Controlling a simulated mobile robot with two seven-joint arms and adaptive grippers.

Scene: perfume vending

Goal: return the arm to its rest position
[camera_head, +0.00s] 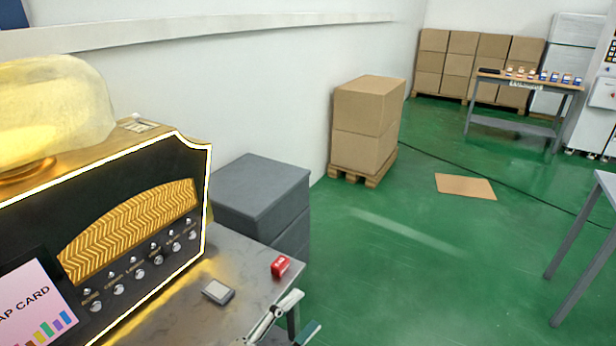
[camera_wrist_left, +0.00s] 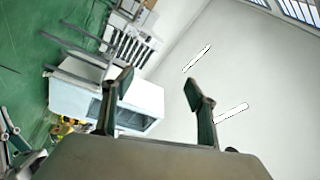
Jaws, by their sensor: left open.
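My left gripper (camera_head: 306,310) shows at the bottom of the head view, beside the front right corner of the grey table (camera_head: 240,262). In the left wrist view its two fingers (camera_wrist_left: 158,78) stand wide apart with nothing between them. A jointed metal part at the lower left edge of the wrist view may be my right gripper, but it is cut off and I cannot tell its state. The head view shows no right gripper. A small red box (camera_head: 281,267) and a small grey box (camera_head: 218,292) lie on the table, apart from the left gripper.
A black and gold vending machine (camera_head: 135,240) fills the left side. A dark grey cabinet (camera_head: 262,185) stands behind the table. Stacked cartons (camera_head: 365,125) on a pallet are beyond. Another table (camera_head: 608,190) is at the right edge.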

